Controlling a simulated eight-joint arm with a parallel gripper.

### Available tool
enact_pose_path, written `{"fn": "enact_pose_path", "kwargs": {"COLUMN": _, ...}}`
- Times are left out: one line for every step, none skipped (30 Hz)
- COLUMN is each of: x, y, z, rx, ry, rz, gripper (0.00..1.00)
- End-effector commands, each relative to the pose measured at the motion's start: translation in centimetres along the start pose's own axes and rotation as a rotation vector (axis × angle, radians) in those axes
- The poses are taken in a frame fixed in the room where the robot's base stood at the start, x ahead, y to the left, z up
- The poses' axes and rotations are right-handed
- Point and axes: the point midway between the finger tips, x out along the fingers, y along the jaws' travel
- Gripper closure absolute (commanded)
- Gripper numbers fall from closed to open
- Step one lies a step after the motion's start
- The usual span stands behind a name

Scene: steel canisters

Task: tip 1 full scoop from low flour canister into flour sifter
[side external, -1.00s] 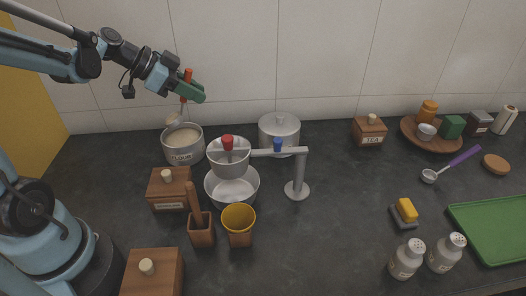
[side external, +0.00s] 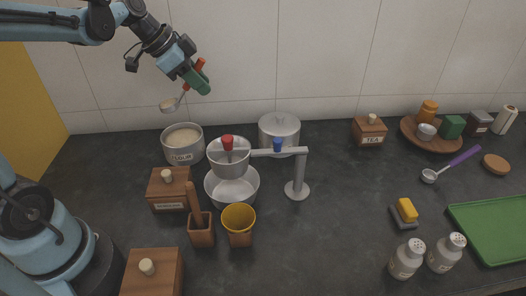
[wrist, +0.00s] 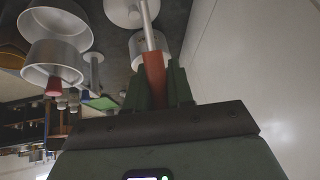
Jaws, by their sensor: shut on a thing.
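My gripper (side external: 197,78) is shut on the orange-red handle of a scoop (side external: 169,105), high above the counter. The scoop bowl hangs down to the left, above and slightly left of the low flour canister, clear of its rim. Pale flour seems to show in the bowl. The flour canister (side external: 184,157) is an open steel pot holding pale flour. The flour sifter (side external: 229,165), a steel pot with a red knob, sits on a stand arm right of the canister. In the wrist view the handle (wrist: 155,76) is between the green fingers; the scoop bowl's contents cannot be seen there.
A steel bowl (side external: 232,192) is under the sifter. The sifter's stand (side external: 298,178) and a lidded steel pot (side external: 279,140) are to the right. The air above is clear.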

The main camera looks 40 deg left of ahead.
Motion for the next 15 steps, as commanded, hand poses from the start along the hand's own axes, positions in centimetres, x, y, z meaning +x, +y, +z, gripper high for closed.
{"fn": "enact_pose_path", "kwargs": {"x": 0.0, "y": 0.0, "z": 0.0, "rx": 0.000, "ry": 0.000, "rz": 0.000, "gripper": 1.00}}
{"fn": "enact_pose_path", "kwargs": {"x": 0.0, "y": 0.0, "z": 0.0, "rx": 0.000, "ry": 0.000, "rz": 0.000, "gripper": 1.00}}
{"fn": "enact_pose_path", "kwargs": {"x": 0.0, "y": 0.0, "z": 0.0, "rx": 0.000, "ry": 0.000, "rz": 0.000, "gripper": 1.00}}
{"fn": "enact_pose_path", "kwargs": {"x": 0.0, "y": 0.0, "z": 0.0, "rx": 0.000, "ry": 0.001, "rz": 0.000, "gripper": 1.00}}
{"fn": "enact_pose_path", "kwargs": {"x": 0.0, "y": 0.0, "z": 0.0, "rx": 0.000, "ry": 0.001, "rz": 0.000, "gripper": 1.00}}
{"fn": "enact_pose_path", "kwargs": {"x": 0.0, "y": 0.1, "z": -0.1, "rx": 0.003, "ry": 0.002, "rz": 0.002, "gripper": 1.00}}
{"fn": "enact_pose_path", "kwargs": {"x": 0.1, "y": 0.2, "z": -0.3, "rx": 0.006, "ry": 0.004, "rz": 0.004, "gripper": 1.00}}
{"fn": "enact_pose_path", "kwargs": {"x": 0.1, "y": 0.4, "z": -0.5, "rx": 0.011, "ry": 0.006, "rz": 0.007, "gripper": 1.00}}
{"fn": "enact_pose_path", "kwargs": {"x": 0.1, "y": 0.8, "z": -1.0, "rx": 0.021, "ry": 0.011, "rz": 0.014, "gripper": 1.00}}
{"fn": "enact_pose_path", "kwargs": {"x": 0.2, "y": 1.3, "z": -1.5, "rx": 0.031, "ry": 0.016, "rz": 0.021, "gripper": 1.00}}
{"fn": "enact_pose_path", "kwargs": {"x": 0.3, "y": 1.8, "z": -2.1, "rx": 0.043, "ry": 0.022, "rz": 0.029, "gripper": 1.00}}
{"fn": "enact_pose_path", "kwargs": {"x": 0.4, "y": 2.6, "z": -3.0, "rx": 0.062, "ry": 0.032, "rz": 0.042, "gripper": 1.00}}
{"fn": "enact_pose_path", "kwargs": {"x": 0.5, "y": 3.4, "z": -3.8, "rx": 0.078, "ry": 0.041, "rz": 0.054, "gripper": 1.00}}
{"fn": "enact_pose_path", "kwargs": {"x": 0.5, "y": 4.2, "z": -4.6, "rx": 0.095, "ry": 0.051, "rz": 0.067, "gripper": 1.00}}
{"fn": "enact_pose_path", "kwargs": {"x": 0.6, "y": 5.5, "z": -5.8, "rx": 0.120, "ry": 0.065, "rz": 0.085, "gripper": 1.00}}
